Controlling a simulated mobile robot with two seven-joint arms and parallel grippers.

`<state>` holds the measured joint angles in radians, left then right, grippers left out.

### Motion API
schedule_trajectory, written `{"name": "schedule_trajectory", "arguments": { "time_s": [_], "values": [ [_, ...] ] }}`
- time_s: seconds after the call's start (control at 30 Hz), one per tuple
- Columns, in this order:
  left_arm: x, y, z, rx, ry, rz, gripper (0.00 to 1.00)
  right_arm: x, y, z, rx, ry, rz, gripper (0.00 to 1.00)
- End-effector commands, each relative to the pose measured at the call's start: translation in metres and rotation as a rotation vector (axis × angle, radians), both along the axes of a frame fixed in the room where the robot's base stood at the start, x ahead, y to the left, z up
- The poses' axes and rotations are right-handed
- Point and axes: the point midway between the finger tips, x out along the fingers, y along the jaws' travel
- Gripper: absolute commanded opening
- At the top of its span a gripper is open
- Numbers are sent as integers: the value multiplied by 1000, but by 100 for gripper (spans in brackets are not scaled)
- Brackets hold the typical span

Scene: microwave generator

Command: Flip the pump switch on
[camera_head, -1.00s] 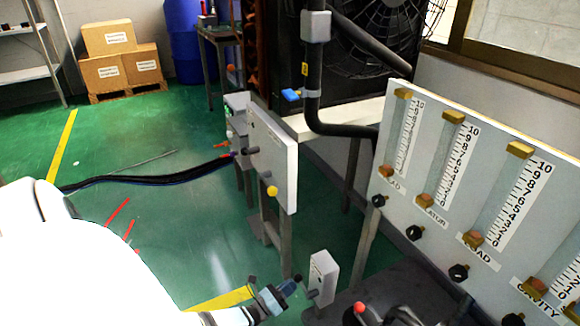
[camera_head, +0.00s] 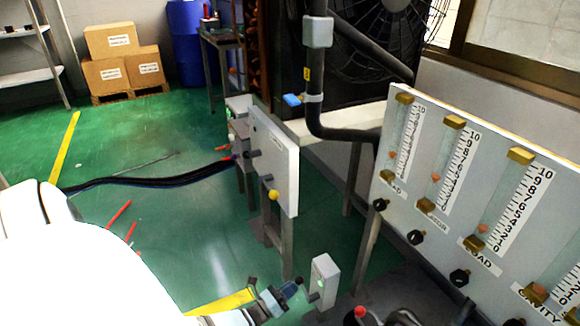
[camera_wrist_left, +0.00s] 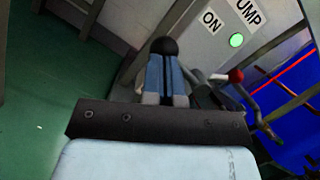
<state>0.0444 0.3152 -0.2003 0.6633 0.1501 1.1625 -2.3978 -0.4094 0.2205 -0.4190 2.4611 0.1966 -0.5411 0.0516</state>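The pump switch box (camera_head: 324,280), small and light grey, stands on the near side of the floor area in the head view. In the left wrist view its face (camera_wrist_left: 215,45) reads "PUMP" and "ON", beside a lit green lamp (camera_wrist_left: 236,40). My left gripper (camera_head: 294,290) is at the box's left side. In the wrist view its blue fingers (camera_wrist_left: 165,75) lie together, with a black rounded knob (camera_wrist_left: 163,46) at their tips. Whether they grip it or only touch it is unclear. The switch lever itself is mostly hidden. My right gripper is not seen.
A white flowmeter panel (camera_head: 450,215) stands at the right, its orange floats raised above the tube bottoms. A red-knobbed valve (camera_head: 360,312) is close to the box. Another white panel (camera_head: 272,160) with a yellow knob stands behind. Green floor is open at left.

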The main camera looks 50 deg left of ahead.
Motion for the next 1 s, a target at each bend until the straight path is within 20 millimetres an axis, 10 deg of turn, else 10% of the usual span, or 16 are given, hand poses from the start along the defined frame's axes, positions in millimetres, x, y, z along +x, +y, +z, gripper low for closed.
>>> {"name": "schedule_trajectory", "arguments": {
  "time_s": [0.77,1.0],
  "values": [
    [8,-2,6,-3,-15,-2,0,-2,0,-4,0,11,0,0],
    [-17,1,-1,-3,-8,-1,0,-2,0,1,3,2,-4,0]
  ]
}}
